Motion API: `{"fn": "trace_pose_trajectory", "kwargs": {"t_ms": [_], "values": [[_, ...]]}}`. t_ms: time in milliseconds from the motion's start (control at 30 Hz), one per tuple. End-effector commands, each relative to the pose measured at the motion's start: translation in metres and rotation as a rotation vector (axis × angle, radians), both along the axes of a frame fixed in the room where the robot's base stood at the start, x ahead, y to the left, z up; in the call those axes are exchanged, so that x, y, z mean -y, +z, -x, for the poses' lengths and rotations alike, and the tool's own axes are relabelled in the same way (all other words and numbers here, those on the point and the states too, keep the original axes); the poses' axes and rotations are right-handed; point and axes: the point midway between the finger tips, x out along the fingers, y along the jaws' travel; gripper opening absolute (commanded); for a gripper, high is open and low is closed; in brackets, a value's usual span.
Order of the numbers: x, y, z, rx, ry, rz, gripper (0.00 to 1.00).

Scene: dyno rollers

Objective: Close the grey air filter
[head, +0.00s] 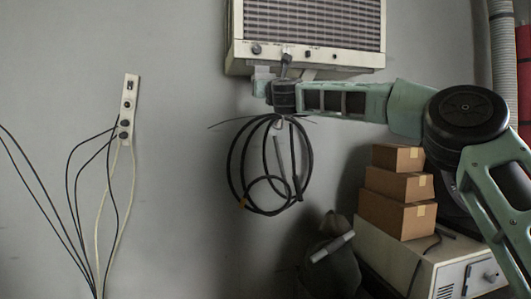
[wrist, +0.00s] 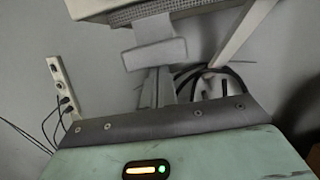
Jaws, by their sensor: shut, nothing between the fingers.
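The grey air filter unit (head: 310,60) is mounted on the wall at the top of the head view, with a wide grille and small knobs below it. In the wrist view its underside shows a strip of grey mesh (wrist: 165,14). A pale T-shaped handle (wrist: 155,54) hangs below the mesh; it also shows in the head view (head: 262,77). My gripper (head: 286,60) points upward beside this handle, at the unit's lower edge. In the wrist view my gripper (wrist: 164,74) is shut and empty just below the handle's bar. I cannot tell whether they touch.
A coil of black cable (head: 270,170) hangs on the wall under my gripper. A socket strip (head: 128,105) with plugged-in cables is to the left. Stacked cardboard boxes (head: 397,187) stand on a pale cabinet (head: 420,260) at lower right. The wall between is bare.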

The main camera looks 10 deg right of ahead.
Motion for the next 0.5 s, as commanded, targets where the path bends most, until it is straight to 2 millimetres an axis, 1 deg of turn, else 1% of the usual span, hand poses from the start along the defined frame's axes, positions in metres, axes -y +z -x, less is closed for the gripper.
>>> {"fn": "trace_pose_trajectory", "kwargs": {"t_ms": [33, 133, 300, 500], "values": [[0.000, 0.015, 0.001, 0.006, -0.001, 0.000, 0.00], [-0.001, 0.023, 0.001, 0.004, -0.001, -0.001, 0.00], [0.000, 0.029, 0.001, 0.004, 0.000, 0.001, 0.00], [0.000, 0.031, 0.001, 0.007, -0.001, 0.001, 0.00]]}}
